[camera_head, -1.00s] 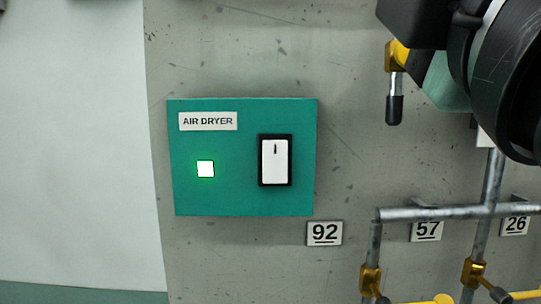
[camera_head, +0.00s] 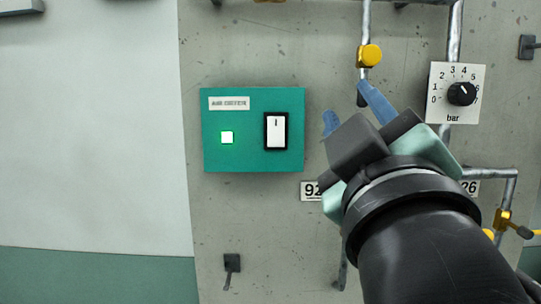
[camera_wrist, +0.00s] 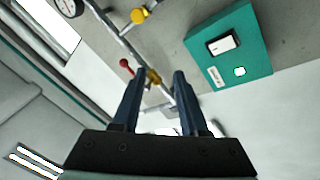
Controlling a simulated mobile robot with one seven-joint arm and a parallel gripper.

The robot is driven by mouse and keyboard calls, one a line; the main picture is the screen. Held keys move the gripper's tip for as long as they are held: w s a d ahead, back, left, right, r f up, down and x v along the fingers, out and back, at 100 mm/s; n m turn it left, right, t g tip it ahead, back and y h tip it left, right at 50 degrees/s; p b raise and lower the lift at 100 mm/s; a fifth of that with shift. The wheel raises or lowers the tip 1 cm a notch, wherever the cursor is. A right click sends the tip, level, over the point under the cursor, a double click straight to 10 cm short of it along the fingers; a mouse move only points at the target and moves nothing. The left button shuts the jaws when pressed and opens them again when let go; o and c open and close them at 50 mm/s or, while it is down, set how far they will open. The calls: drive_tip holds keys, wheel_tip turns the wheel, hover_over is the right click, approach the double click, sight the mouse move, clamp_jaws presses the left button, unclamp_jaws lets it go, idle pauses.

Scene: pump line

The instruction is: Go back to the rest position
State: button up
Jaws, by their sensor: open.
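My gripper (camera_head: 352,107) is in front of the grey panel in the head view, to the right of the teal air dryer box. Its two blue fingers are apart with nothing between them. In the wrist view my gripper (camera_wrist: 158,82) also shows open and empty. The teal air dryer box (camera_head: 220,160) carries a lit green lamp (camera_head: 227,137) and a white rocker switch (camera_head: 276,132). The box also shows at the upper right of the wrist view (camera_wrist: 262,62). The gripper appears apart from the box.
A dial marked bar (camera_head: 461,93) sits right of my gripper. Grey pipes with a yellow-knobbed valve (camera_head: 369,55) run above it. A black lever (camera_head: 232,264) is low on the panel. A red-knobbed lever (camera_wrist: 125,63) shows in the wrist view.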

drive_tip(key=w+a+f+m+g, duration=0.1)
drive_tip(key=a+f+m+g, duration=0.15)
drive_tip(key=f, duration=0.45)
drive_tip(key=w+a+f+m+g+y, duration=0.1)
drive_tip(key=w+a+f+m, duration=0.15)
drive_tip(key=f, duration=0.45)
drive_tip(key=w+a+f+m+g, duration=0.1)
drive_tip(key=a+f+m, duration=0.2)
drive_tip(key=f, duration=0.4)
drive_tip(key=s+r+t, duration=0.5)
drive_tip(key=s+r, duration=0.1)
drive_tip(key=r, duration=0.6)
drive_tip(key=s+r+t, duration=0.5)
drive_tip(key=s+r, duration=0.2)
drive_tip(key=r, duration=0.6)
drive_tip(key=shift+s+m, duration=0.25)
drive_tip(key=shift+m, duration=0.15)
